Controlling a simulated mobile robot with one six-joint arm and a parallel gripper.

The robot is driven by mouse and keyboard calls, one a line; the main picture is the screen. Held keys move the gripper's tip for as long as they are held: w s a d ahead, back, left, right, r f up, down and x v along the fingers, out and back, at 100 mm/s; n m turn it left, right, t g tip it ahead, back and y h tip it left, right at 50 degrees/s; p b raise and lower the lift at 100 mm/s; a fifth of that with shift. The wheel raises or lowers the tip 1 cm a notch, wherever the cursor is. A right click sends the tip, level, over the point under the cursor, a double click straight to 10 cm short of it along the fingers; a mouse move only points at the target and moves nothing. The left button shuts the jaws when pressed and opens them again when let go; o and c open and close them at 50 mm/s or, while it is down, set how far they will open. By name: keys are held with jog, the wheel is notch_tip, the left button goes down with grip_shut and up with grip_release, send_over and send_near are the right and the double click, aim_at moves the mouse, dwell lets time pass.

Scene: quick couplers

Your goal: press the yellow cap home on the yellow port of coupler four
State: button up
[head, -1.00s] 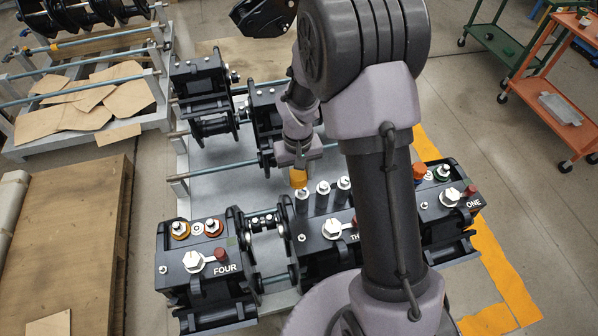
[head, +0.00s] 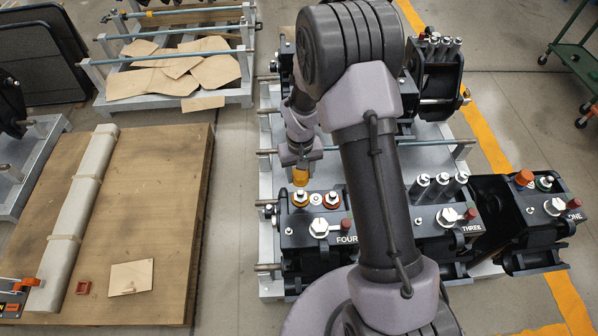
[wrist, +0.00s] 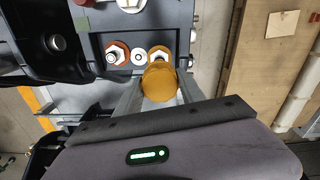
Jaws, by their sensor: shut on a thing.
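My gripper (head: 300,162) is shut on the yellow cap (head: 300,177), an orange-yellow cylinder. In the head view the cap hangs just behind and above the yellow port (head: 299,199) of coupler four (head: 294,238). The wrist view shows the cap (wrist: 159,83) between my fingers, in front of the ringed yellow port (wrist: 158,51), overlapping its near edge. They look apart, though the exact gap is unclear. A white fitting (wrist: 138,57) and a red-ringed port (wrist: 115,53) sit beside the yellow port.
Coupler three (head: 437,240), with several upright posts, stands to the right, partly behind my arm. Coupler one (head: 552,207) wears an orange cap. A red knob (head: 346,225) and a large bolt (head: 319,228) rise from coupler four.

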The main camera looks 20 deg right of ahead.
aim_at(300, 192)
jog(key=shift+d, duration=0.15)
notch_tip(300, 192, down, 6)
jog(key=b, duration=0.5)
jog(key=shift+r, duration=0.1)
jog(key=shift+f, duration=2.05)
dwell(1.5)
jog(key=o, duration=1.2)
jog(key=shift+r, duration=0.1)
notch_tip(300, 192, up, 17)
jog(key=p, duration=0.5)
jog(key=shift+r+p, duration=0.1)
jog(key=shift+p, duration=0.2)
